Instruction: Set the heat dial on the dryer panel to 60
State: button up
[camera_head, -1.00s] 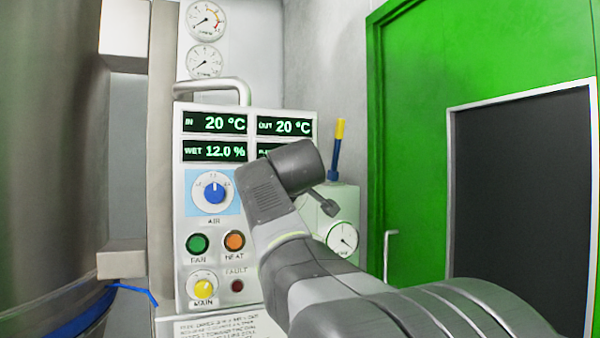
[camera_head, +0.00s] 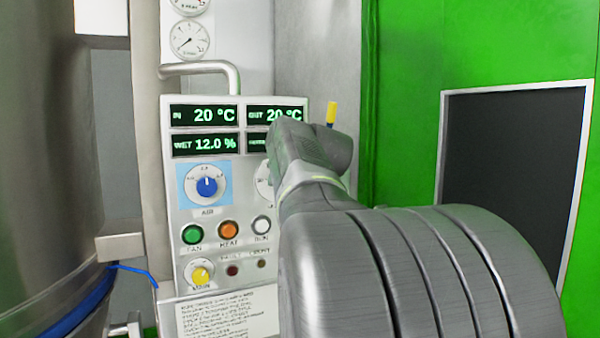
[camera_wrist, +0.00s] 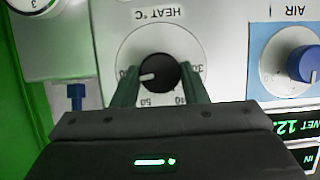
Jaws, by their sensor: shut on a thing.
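The heat dial (camera_wrist: 158,72) is a black knob on a white round scale, upside down in the wrist view under the label HEAT °C. My gripper (camera_wrist: 160,77) is shut on the knob, one finger on each side. The knob's white mark points left in that view, past the 50, toward a numeral partly hidden by the left finger; I cannot read it fully. In the head view my arm covers the knob and my gripper; only the left edge of the dial's scale (camera_head: 263,181) shows. The dryer panel (camera_head: 215,215) stands upright.
The blue AIR knob (camera_head: 207,187) is left of the heat dial. Below are the FAN (camera_head: 192,234), HEAT (camera_head: 228,230) and RUN (camera_head: 261,225) buttons and a yellow knob (camera_head: 200,274). A pipe handle (camera_head: 200,67) tops the panel. A green door (camera_head: 410,60) is at right.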

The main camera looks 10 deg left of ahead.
jog(key=shift+f+m+y, duration=0.1)
jog(key=shift+m+y, duration=0.3)
jog(key=shift+m, duration=0.2)
dwell(0.3)
jog(key=o, duration=1)
jog(key=shift+c, duration=0.2)
jog(key=shift+d, duration=0.1)
jog(key=v, duration=1.3)
jog(key=shift+d+r, duration=0.3)
jog(key=shift+r, duration=0.05)
